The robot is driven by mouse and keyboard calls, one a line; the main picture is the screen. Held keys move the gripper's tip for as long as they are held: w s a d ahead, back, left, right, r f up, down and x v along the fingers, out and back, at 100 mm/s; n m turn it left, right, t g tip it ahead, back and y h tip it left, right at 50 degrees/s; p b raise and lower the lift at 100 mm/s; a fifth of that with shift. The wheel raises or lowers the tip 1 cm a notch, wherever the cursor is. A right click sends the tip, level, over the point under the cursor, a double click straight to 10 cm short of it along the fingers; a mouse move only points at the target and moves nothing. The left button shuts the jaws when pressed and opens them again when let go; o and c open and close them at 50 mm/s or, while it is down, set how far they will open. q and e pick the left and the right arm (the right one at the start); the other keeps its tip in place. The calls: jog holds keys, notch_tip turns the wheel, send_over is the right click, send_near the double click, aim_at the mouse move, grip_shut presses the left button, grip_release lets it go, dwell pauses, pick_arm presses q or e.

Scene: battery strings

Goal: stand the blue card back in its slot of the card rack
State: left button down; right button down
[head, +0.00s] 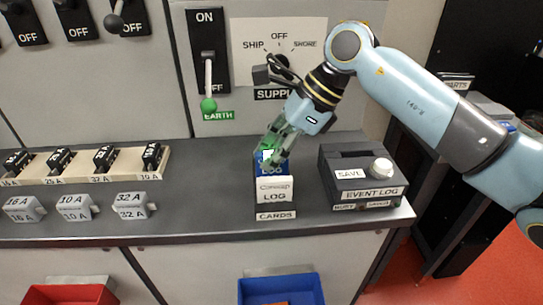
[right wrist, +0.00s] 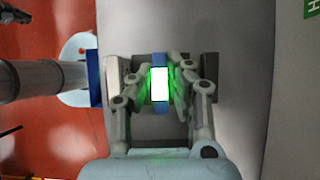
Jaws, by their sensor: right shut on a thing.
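The card rack (head: 276,207), labelled CARDS, stands near the front edge of the grey worktop. A white card (head: 275,189) marked LOG stands at its front. The blue card (head: 262,167) shows just above and behind the white card, upright in the head view. My right gripper (head: 272,150) comes down from above and is shut on the blue card's upper part. In the right wrist view the blue card (right wrist: 160,109) lies between the two fingers (right wrist: 160,85), with a bright white patch on its top. The card's lower edge is hidden, so its seating cannot be told. My left gripper is not in view.
An event log box (head: 362,178) with a white knob stands right of the rack. A cream fuse holder (head: 80,166) and several grey fuse blocks (head: 75,207) lie left. The supply panel (head: 250,40) and green-tipped earth lever (head: 208,103) stand behind. A blue bin (head: 282,289) sits below.

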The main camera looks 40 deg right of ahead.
jog(key=shift+f, duration=0.6)
jog(key=c, duration=1.8)
grip_release()
jog(key=shift+f, duration=0.2)
jog(key=o, duration=0.5)
jog(key=shift+r, duration=0.1)
jog(key=shift+r, duration=0.15)
jog(key=v, duration=1.2)
